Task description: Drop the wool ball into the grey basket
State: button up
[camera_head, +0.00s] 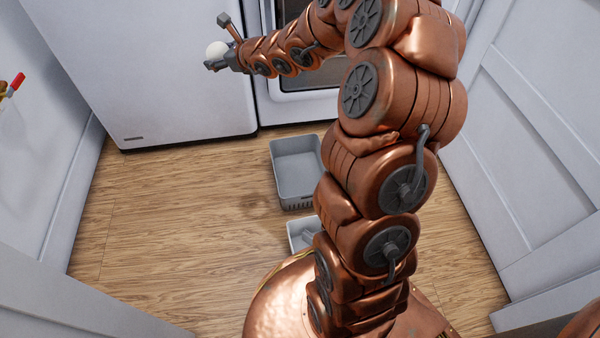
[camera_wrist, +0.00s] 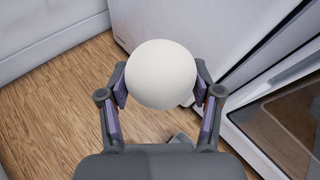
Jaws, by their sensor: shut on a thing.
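The white wool ball (camera_wrist: 161,75) is between the fingers of my gripper (camera_wrist: 161,88), which is shut on it. In the head view the ball (camera_head: 216,50) shows at the end of my outstretched arm, beside my gripper (camera_head: 214,62), high in front of the white appliance at upper left. The grey basket (camera_head: 296,203) stands on the wooden floor in the middle, partly hidden by my arm on its right. The ball is up and to the left of the basket in the picture, well apart from it. The visible part of the basket's inside looks empty.
A smaller light grey tray (camera_head: 293,236) with something grey in it stands nearer me, partly hidden by my arm. White appliances (camera_head: 150,70) stand at the back, one with a dark glass door (camera_wrist: 290,120). White walls close both sides. The floor (camera_head: 170,210) left of the basket is clear.

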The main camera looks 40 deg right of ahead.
jog(key=w+d+f, duration=0.2)
jog(key=d+f, duration=1.3)
jog(key=f, duration=0.3)
jog(key=s+d+f+y+b, duration=0.1)
jog(key=s+d+f, duration=0.1)
jog(key=f, duration=0.7)
jog(key=s+d+f+n+b, duration=0.1)
jog(key=s+d+f, duration=0.1)
jog(key=s+f, duration=0.3)
jog(key=s+d+f+n+g+y+b, duration=0.1)
jog(key=s+f, duration=0.3)
jog(key=f, duration=1)
jog(key=shift+s+d+y+b, duration=0.25)
jog(key=shift+d+y+b, duration=0.05)
jog(key=shift+d, duration=0.55)
jog(key=o, duration=1.1)
